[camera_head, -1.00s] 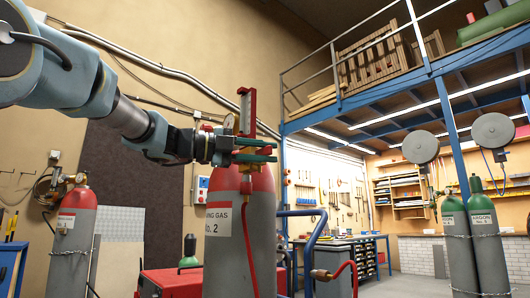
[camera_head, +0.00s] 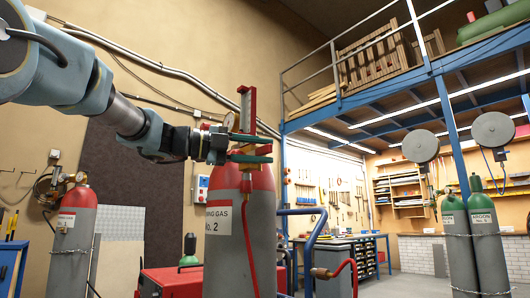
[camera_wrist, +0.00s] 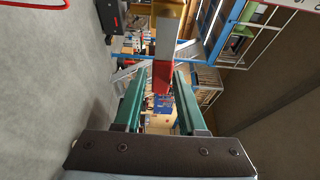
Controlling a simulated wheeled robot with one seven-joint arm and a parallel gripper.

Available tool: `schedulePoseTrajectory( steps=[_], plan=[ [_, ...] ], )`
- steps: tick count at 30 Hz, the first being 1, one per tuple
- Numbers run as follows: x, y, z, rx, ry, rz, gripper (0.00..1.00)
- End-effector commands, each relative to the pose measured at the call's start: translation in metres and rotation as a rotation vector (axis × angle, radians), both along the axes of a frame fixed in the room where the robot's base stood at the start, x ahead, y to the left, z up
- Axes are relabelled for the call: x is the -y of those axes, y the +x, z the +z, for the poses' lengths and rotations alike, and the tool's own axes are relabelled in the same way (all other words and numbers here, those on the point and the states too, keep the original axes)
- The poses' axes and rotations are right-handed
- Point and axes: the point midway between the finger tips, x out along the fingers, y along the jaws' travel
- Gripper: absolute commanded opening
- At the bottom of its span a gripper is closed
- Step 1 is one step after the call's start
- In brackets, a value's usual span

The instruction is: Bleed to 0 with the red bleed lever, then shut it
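A grey gas cylinder (camera_head: 226,262) with a red shoulder and a "No. 2" label stands in the middle of the head view. Above it rises an upright red and grey piece (camera_head: 253,108); whether this is the bleed lever I cannot tell. A round gauge (camera_head: 229,121) sits to its left, its reading too small to make out. My gripper (camera_head: 262,149) is at the cylinder's top, its green fingers apart. In the wrist view, a red-ended grey bar (camera_wrist: 163,78) shows between the open fingers (camera_wrist: 158,100), with gaps on both sides. The valve is largely hidden behind my gripper.
A red hose hangs down the cylinder's front. A blue tubular handle (camera_head: 312,240) and a red cart or box (camera_head: 172,283) are close by. Another red-topped cylinder (camera_head: 72,240) stands at left, and green-topped ones (camera_head: 470,230) are chained at right.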

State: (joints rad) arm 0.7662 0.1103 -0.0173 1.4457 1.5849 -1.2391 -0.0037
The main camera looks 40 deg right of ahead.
Motion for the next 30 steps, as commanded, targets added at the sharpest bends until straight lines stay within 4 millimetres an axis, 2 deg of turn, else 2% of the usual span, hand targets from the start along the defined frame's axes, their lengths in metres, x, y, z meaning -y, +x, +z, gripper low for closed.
schedulePoseTrajectory(
  steps=[9, 15, 21, 30],
  plan=[
    [-0.056, 0.028, -0.002, 0.0, 0.0, 0.006, 0.4],
    [-0.08, 0.04, -0.001, 0.0, 0.001, 0.003, 0.4],
    [-0.088, 0.043, -0.001, 0.0, 0.001, 0.001, 0.4],
    [-0.088, 0.043, 0.0, 0.0, 0.001, 0.001, 0.4]
  ],
)
